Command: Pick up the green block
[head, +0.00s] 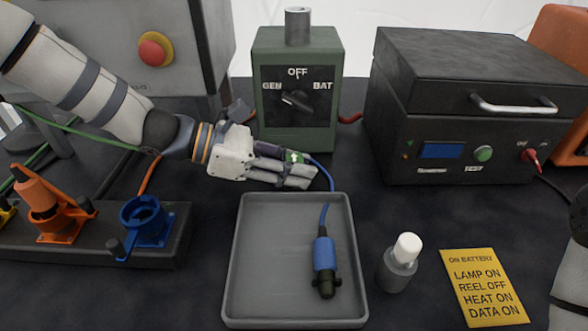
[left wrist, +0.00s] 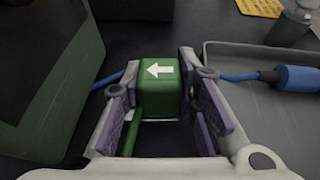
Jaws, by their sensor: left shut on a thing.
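The green block (left wrist: 160,88) with a white arrow sits between the purple-padded fingers of my left gripper (left wrist: 158,108) in the left wrist view. In the head view the left gripper (head: 296,171) comes in from the left and is shut on the block (head: 293,157). Only a small part of the block with its arrow shows there; the fingers hide the rest. The gripper is in front of the green switch box and behind the grey tray's back edge. My right gripper is not in view.
The grey tray (head: 264,314) holds a blue connector (head: 324,254) on a blue cable. A green switch box (head: 262,62), a black test box (head: 450,140), a white-capped bottle (head: 400,268) and a yellow card (head: 484,286) stand around. An orange-and-blue socket rack (head: 100,252) is at left.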

